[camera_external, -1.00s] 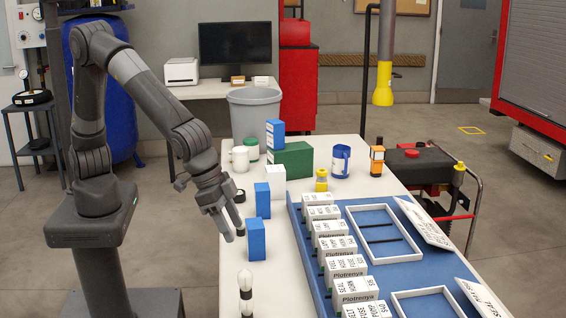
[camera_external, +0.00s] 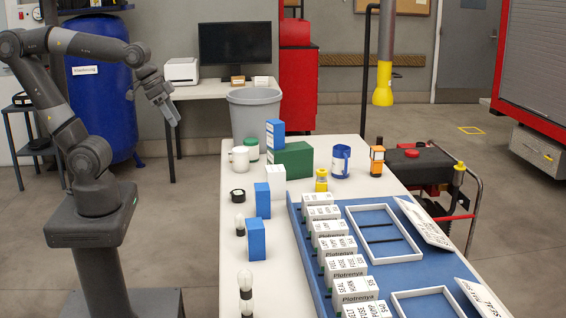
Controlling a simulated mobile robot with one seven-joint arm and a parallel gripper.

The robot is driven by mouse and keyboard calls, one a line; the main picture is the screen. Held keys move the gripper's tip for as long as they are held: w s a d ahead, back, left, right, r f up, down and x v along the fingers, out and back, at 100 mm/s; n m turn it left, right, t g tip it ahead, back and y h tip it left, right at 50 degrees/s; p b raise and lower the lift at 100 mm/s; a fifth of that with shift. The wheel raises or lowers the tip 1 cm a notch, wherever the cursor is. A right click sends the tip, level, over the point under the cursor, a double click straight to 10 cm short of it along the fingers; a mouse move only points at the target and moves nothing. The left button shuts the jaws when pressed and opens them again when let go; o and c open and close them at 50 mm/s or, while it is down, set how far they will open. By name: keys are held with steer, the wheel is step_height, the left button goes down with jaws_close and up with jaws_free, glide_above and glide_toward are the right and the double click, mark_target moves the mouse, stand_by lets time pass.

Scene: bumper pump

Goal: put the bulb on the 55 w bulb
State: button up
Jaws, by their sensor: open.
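A small clear bulb with a dark base (camera_external: 240,227) stands upright on the white table near its left edge. Two more bulb-like pieces (camera_external: 246,281) show nearer the camera, one in front of or on top of the other; I cannot tell which. I cannot read 55 W on any of them. My gripper (camera_external: 172,112) is open and empty, raised at the left, well away from the table and the bulbs.
Blue boxes (camera_external: 256,240) stand right of the bulbs. White labelled boxes (camera_external: 346,267) line a blue tray (camera_external: 385,276) at the right. A green box (camera_external: 292,160), a blue mug (camera_external: 340,161) and a grey bin (camera_external: 254,112) are farther back.

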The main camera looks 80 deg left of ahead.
steer(key=shift+y, duration=0.3)
steer(key=s, duration=0.1)
steer(key=s+a, duration=0.1)
steer(key=s+a+f, duration=0.1)
steer(key=s, duration=0.1)
steer(key=shift+s+a, duration=0.1)
steer(key=shift+a, duration=0.05)
